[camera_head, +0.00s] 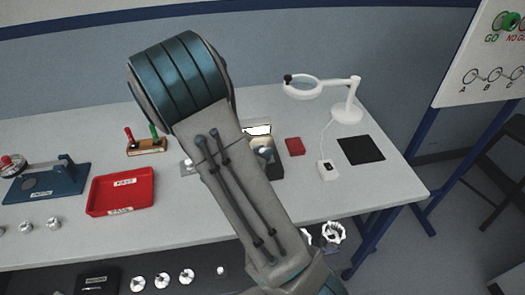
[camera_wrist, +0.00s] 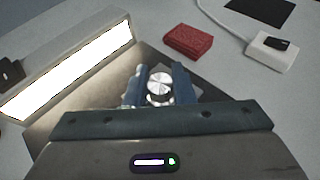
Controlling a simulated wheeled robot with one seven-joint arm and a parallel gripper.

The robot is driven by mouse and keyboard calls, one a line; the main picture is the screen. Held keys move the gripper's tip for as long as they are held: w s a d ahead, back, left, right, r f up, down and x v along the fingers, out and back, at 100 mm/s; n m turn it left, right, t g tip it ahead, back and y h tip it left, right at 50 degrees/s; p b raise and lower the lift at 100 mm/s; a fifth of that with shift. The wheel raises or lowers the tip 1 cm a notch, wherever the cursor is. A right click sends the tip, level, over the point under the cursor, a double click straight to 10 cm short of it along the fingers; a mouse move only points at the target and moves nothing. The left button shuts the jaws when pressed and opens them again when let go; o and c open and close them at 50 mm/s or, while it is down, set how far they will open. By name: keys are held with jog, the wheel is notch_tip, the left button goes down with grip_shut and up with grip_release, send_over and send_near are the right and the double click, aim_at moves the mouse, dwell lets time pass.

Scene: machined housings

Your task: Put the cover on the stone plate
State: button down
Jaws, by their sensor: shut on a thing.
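In the wrist view, my gripper (camera_wrist: 160,84) is shut on a round silver metal part with a raised centre, which looks like the cover (camera_wrist: 160,92). The blue-grey fingers sit on its left and right sides. The cover is over the dark grey stone plate (camera_wrist: 148,58). Whether it touches the plate or hangs just above it, I cannot tell. In the head view, the plate (camera_head: 277,170) shows as a dark block beside my arm, which hides much of it and my gripper.
A lit lamp panel (camera_wrist: 75,65) stands close left of the gripper. A red block (camera_wrist: 188,41) and a white box (camera_wrist: 270,52) lie beyond the plate. A magnifier lamp (camera_head: 345,95), black mat (camera_head: 361,150) and red tray (camera_head: 121,192) are on the table.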

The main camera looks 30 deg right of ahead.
jog(key=shift+f, duration=0.1)
jog(key=shift+f+b, duration=0.15)
jog(key=shift+b, duration=0.15)
jog(key=c, duration=1.2)
grip_release()
jog(key=shift+c, duration=0.2)
jog(key=shift+r, duration=0.25)
